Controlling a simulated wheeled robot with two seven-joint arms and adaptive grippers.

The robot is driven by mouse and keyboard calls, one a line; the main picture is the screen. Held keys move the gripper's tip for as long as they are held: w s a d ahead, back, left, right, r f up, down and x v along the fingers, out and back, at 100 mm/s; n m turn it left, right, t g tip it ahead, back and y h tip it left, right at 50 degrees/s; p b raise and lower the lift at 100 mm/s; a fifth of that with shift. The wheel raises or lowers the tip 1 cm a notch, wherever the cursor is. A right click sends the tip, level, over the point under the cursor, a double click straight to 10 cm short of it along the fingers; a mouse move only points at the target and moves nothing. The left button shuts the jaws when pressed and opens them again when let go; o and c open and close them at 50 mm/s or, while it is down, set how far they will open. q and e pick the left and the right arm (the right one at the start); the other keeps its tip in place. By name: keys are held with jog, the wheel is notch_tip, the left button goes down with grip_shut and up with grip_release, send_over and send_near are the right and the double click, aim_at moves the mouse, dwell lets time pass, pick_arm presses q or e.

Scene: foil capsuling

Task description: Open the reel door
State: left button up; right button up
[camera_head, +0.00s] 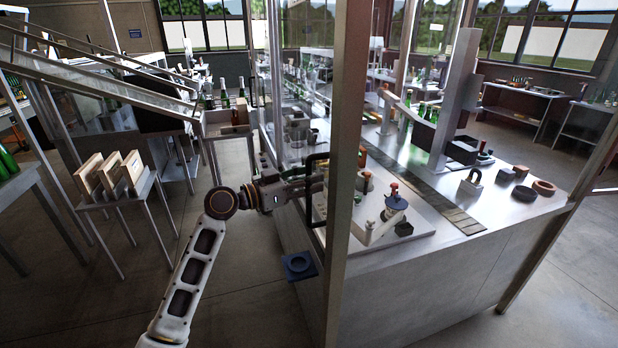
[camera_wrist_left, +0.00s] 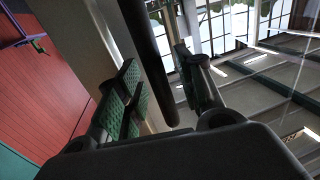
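A black, bracket-shaped door handle (camera_head: 308,207) stands upright at the clear-panelled side of the machine enclosure, left of the thick front post. My left gripper (camera_head: 303,183) reaches it from the left at about mid-height. In the left wrist view the handle bar (camera_wrist_left: 148,45) runs between the two green-padded fingers of my left gripper (camera_wrist_left: 163,85). The fingers are spread, with a visible gap to the right finger; contact on the left pad is unclear. The door panel's edges are hard to make out, and it looks closed. My right gripper is out of view.
The thick metal post (camera_head: 345,150) stands just right of the handle. The steel worktop (camera_head: 500,215) inside carries several tools and parts. A blue bracket (camera_head: 299,265) juts out below the handle. A stand with wooden boxes (camera_head: 108,173) is at left; the floor between is clear.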

pick_arm(q)
grip_shut()
dwell(0.3)
jog(key=shift+w, duration=0.2)
